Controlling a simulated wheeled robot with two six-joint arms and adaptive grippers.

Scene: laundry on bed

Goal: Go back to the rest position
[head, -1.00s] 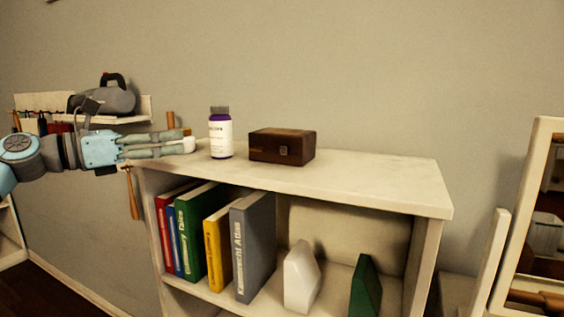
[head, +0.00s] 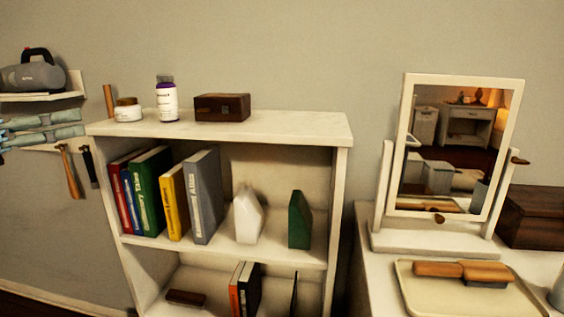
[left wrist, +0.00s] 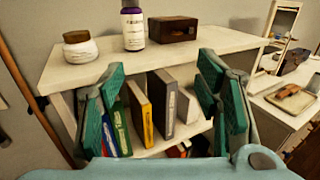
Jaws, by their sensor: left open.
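My left gripper (head: 42,130) is at the left edge of the head view, beside the bookshelf (head: 285,123) and apart from it. Its jaws are open and empty. In the left wrist view the fingers of the left gripper (left wrist: 165,100) are spread, with the shelf and books behind them. My right gripper does not show.
Several books (head: 173,200) and two bookends, one white (head: 247,215) and one green (head: 300,220), stand in the shelf. A wall rack (head: 40,97) is at left. A mirror (head: 455,150) and a tray with a brush (head: 410,290) are at right. The shelf top's right half is clear.

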